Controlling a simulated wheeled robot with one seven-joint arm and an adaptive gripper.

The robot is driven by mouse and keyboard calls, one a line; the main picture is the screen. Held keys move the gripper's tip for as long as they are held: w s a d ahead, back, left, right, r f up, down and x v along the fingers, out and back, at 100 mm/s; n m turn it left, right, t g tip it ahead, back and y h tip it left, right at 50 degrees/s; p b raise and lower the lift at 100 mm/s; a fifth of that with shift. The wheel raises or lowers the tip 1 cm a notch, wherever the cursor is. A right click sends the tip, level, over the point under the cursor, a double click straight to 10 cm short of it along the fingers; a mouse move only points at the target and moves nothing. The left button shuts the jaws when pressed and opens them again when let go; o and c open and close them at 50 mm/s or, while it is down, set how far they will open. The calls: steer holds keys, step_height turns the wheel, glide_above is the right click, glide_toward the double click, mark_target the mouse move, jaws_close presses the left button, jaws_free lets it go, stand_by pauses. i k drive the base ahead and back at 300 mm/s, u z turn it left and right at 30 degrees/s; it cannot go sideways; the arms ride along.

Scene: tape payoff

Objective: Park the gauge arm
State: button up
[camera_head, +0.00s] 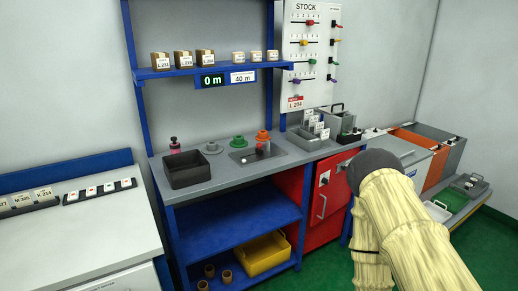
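A dark flat plate (283,151) lies on the grey workbench top, with an orange spool-like piece (263,137) at its back edge. My arm, in a cream sleeve with a dark joint, fills the lower right in front of the bench's right end. My gripper is out of the picture, so what it holds is hidden.
A green piece (238,141), a grey disc (212,148), a black bin (187,169) and a pink-topped bottle (174,145) stand on the bench. A shelf (215,68) carries several boxes above a "0 m" display (212,80). A red cabinet (325,200) stands below right.

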mark_target(259, 146)
steer(key=z, duration=0.55)
steer(key=i, duration=1.35)
steer(key=z, duration=1.55)
steer(key=i, duration=0.35)
steer(key=z, duration=1.5)
steer(key=i, duration=0.2)
steer(key=u, duration=1.95)
